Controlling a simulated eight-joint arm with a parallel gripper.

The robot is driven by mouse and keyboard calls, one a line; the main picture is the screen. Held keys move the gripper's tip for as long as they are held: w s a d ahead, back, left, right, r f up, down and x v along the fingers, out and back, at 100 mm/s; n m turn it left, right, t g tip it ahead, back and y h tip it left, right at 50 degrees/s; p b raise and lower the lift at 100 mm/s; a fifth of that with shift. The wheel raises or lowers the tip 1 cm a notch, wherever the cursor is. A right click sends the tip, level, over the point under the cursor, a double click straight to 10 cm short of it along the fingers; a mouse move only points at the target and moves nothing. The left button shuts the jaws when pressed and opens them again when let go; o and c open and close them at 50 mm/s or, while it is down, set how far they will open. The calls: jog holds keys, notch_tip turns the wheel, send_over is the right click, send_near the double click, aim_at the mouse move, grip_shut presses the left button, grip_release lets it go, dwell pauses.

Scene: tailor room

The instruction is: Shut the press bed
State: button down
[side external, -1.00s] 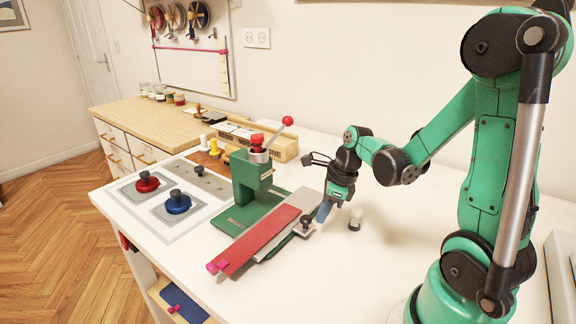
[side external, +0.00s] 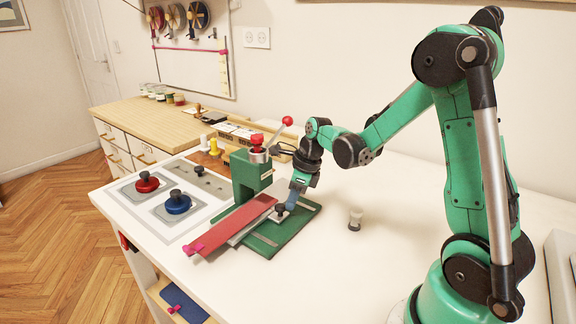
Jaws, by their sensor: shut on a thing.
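The green press (side external: 246,172) stands on its green base (side external: 290,229) at the middle of the white table. Its bed (side external: 253,227) is a grey sliding plate, lying across the base beside a red strip (side external: 230,223) with a pink end (side external: 194,249). The bed's inner part lies under or behind the press and is hidden. A dark knob (side external: 279,210) stands at the bed's right end. My gripper (side external: 285,206) reaches down to this knob and is shut on it; its fingers partly cover the contact.
A lever with a red ball (side external: 287,121) rises from the press top, close to my wrist.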

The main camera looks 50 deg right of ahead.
jog(key=shift+w+a, duration=0.15)
jog(key=shift+w, duration=0.05)
jog(key=s, duration=0.1)
jog(key=s+d+r, duration=0.1)
jog(key=s+d, duration=0.1)
jog(key=s, duration=0.1)
jog(key=shift+d+r, duration=0.1)
jog(key=shift+r, duration=0.1)
jog(key=v, duration=0.9)
jog(key=a+n+t, duration=0.2)
jog(key=a+n, duration=0.5)
jog(key=n, duration=0.8)
jog(key=s+a+n+t+h, duration=0.1)
jog(key=a+n, duration=0.6)
jog(key=n, duration=0.8)
jog(key=shift+s+a+f+n+t, duration=0.15)
jog(key=shift+a+f+n+t, duration=0.25)
jog(key=shift+t, duration=0.3)
